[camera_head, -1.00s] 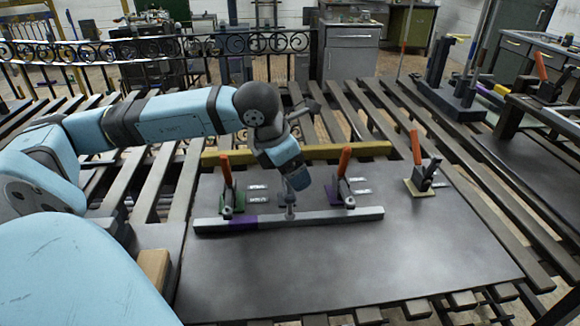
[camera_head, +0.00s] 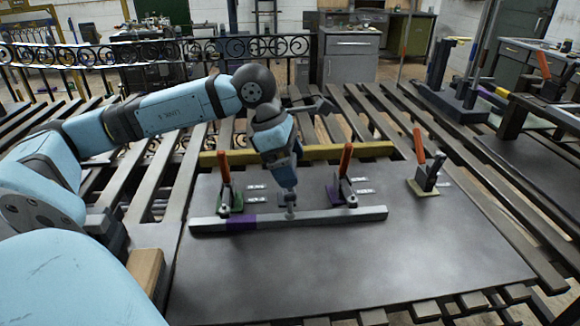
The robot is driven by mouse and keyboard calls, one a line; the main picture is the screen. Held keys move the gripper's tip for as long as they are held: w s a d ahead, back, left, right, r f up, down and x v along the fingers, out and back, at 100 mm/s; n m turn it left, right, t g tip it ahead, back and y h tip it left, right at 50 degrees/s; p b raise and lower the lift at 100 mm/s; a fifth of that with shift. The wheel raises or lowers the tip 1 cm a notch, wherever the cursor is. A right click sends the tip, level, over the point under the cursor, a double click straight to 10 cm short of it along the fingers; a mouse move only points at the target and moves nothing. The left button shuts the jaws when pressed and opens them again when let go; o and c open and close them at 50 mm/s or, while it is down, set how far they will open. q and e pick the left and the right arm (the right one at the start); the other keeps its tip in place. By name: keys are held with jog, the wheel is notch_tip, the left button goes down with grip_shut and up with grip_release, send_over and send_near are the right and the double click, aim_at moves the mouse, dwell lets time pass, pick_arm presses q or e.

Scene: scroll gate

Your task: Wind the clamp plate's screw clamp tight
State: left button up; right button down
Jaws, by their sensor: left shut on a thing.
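The dark clamp plate (camera_head: 350,265) lies flat on the slatted bench in front of me. My left arm reaches in from the left, and its left gripper (camera_head: 290,193) points down at the middle of the plate, shut on the top of the small screw clamp (camera_head: 290,211). The gripper hides most of the clamp's top, and its fingertips are too small to make out. The screw clamp stands at a long grey bar (camera_head: 330,215) with a purple section. I cannot tell whether its foot presses on the bar. My right gripper is out of view.
Upright orange-handled clamps stand close on both sides of my left gripper, one on a green base (camera_head: 229,203) and one on a purple base (camera_head: 342,194). Another (camera_head: 424,184) stands farther right on a yellow base. A yellow bar (camera_head: 340,151) lies behind. The plate's front is clear.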

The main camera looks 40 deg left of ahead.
pick_arm(q)
jog(key=shift+m+g, duration=0.3)
jog(key=shift+m, duration=0.4)
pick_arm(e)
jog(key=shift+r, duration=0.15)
pick_arm(q)
jog(key=shift+r+m, duration=0.1)
jog(key=shift+m, duration=0.2)
jog(key=o, duration=0.7)
jog(key=shift+o, duration=0.2)
jog(key=p+v, duration=0.1)
jog(key=v, duration=1.2)
jog(key=shift+a+r, duration=0.25)
jog(key=shift+r, duration=0.1)
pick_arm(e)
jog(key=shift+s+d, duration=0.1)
